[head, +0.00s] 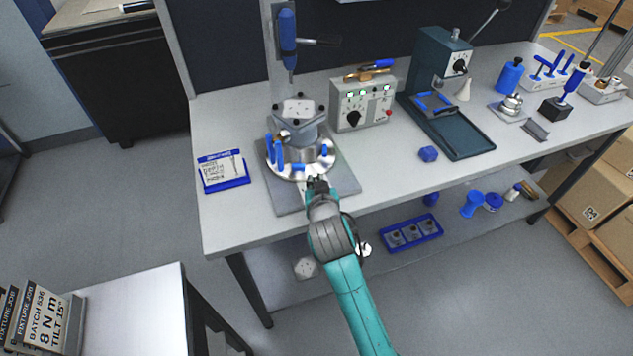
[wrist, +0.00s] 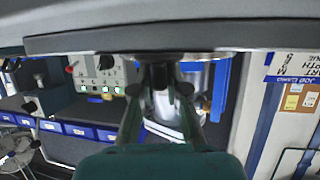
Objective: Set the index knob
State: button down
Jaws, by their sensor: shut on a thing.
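The fixture (head: 326,160) is a round silver table with blue handles on a grey base plate (head: 345,183), under a column-mounted blue driver. A machined housing (head: 298,110) with a pale top face sits on it. My gripper (head: 317,183) is at the fixture's front edge. In the wrist view, which is upside down, its fingers (wrist: 160,85) are closed on a small dark knob (wrist: 159,74), which I take for the index knob. The fingers cover much of it, and its setting cannot be read. In the head view my gripper hides the knob.
A control box (head: 345,100) with a black dial and lit buttons stands right of the fixture. A card in a blue holder (head: 224,171) lies left. A green press (head: 440,75) stands further right, with a blue part (head: 428,154) before it. The front bench strip is mostly clear.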

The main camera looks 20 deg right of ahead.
jog(key=shift+m+g+h, duration=0.4)
jog(key=shift+m+h, duration=0.4)
jog(key=shift+h, duration=0.1)
jog(key=shift+m+h, duration=0.3)
jog(key=shift+f, duration=0.1)
jog(key=c, duration=1.2)
grip_release()
jog(key=v, duration=1.2)
